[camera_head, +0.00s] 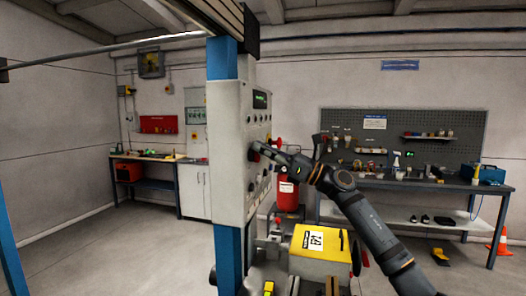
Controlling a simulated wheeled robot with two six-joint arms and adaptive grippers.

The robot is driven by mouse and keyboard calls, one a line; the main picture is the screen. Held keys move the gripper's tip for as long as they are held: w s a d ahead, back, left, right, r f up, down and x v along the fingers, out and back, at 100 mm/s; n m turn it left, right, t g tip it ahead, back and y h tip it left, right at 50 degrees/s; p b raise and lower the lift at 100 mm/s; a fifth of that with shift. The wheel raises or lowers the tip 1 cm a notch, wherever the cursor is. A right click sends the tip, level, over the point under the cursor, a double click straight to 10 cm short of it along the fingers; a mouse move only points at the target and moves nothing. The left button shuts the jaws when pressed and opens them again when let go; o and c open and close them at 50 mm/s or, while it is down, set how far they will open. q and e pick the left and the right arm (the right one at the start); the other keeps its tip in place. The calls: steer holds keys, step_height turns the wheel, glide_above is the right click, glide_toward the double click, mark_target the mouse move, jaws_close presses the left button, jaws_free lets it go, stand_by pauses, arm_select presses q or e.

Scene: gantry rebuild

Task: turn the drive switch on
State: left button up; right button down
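The control panel (226,150) is a tall light-grey box beside a blue post, seen at an angle with its front facing right. It has a small green-lit display (260,99) near the top and several knobs and buttons below. My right gripper (258,149) reaches in from the right, its tip at a dark knob on the panel's front. I cannot tell whether it touches the knob, or whether its fingers are open or shut. Which control is the drive switch, and its position, is too small to tell. My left gripper is out of view.
A yellow-topped machine (318,243) stands low in front of the panel. A red cylinder (288,193) is behind it. A workbench (420,183) with a pegboard stands at the right, another bench (146,158) at the back left. An orange cone (502,241) is at far right.

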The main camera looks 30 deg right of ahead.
steer(key=shift+a+f, duration=0.15)
steer(key=shift+f, duration=0.3)
steer(key=shift+w+m+h, duration=0.1)
steer(key=shift+m+h, duration=0.2)
steer(key=shift+m, duration=0.2)
steer(key=shift+w+d+f+m+h+p, duration=0.25)
steer(key=shift+m+h, duration=1.1)
steer(key=shift+m, duration=2.2)
steer(key=shift+w+d+f+m+h+p, duration=0.1)
steer(key=shift+f+m+h+p, duration=0.2)
steer(key=shift+m+h, duration=2.15)
steer(key=shift+w+d+f+m+h+p, duration=0.1)
steer(key=shift+d+f+m+h+p, duration=0.15)
steer(key=shift+m, duration=4.35)
steer(key=shift+a+g, duration=0.1)
steer(key=shift+g, duration=0.2)
